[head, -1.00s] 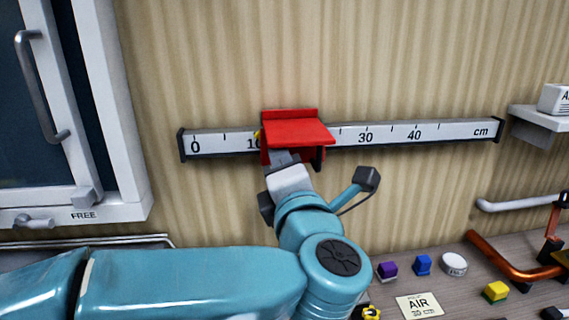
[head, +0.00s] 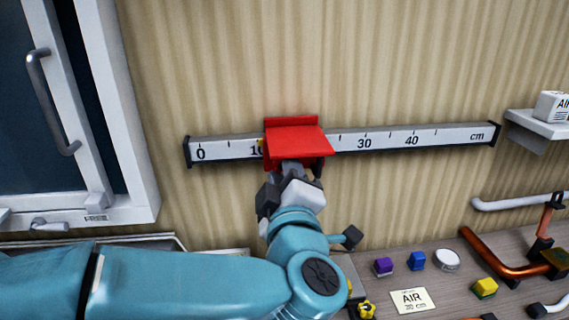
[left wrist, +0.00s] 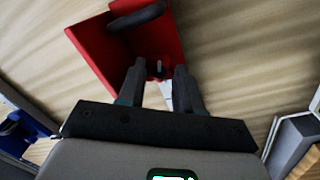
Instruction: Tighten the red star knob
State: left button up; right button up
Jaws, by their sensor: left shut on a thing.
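A red slide (head: 296,144) sits on the white cm rail (head: 375,142) on the wall, between the marks 10 and 30. My left gripper (head: 296,172) is under the slide's front, its fingers pointing up into it. In the left wrist view the red slide (left wrist: 118,48) shows with a dark rounded part near its top. There my left gripper (left wrist: 159,68) has its fingertips close about a small part at the slide's lower corner, apparently the red star knob. Its star shape is hidden by the fingers. My right gripper is not in view.
A shelf (head: 542,128) with a white box (head: 553,106) is at the right. The counter below holds coloured blocks, an AIR card (head: 409,300) and a copper pipe (head: 492,262).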

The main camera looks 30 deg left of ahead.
pick_arm(q)
jog(key=shift+a+r+m+p, duration=0.1)
jog(key=shift+r+m+p, duration=0.15)
jog(key=shift+m+p, duration=0.4)
jog(key=shift+m, duration=0.25)
jog(key=o, duration=1.1)
jog(key=shift+a, duration=0.1)
jog(key=shift+c, duration=0.2)
jog(key=shift+f, duration=0.15)
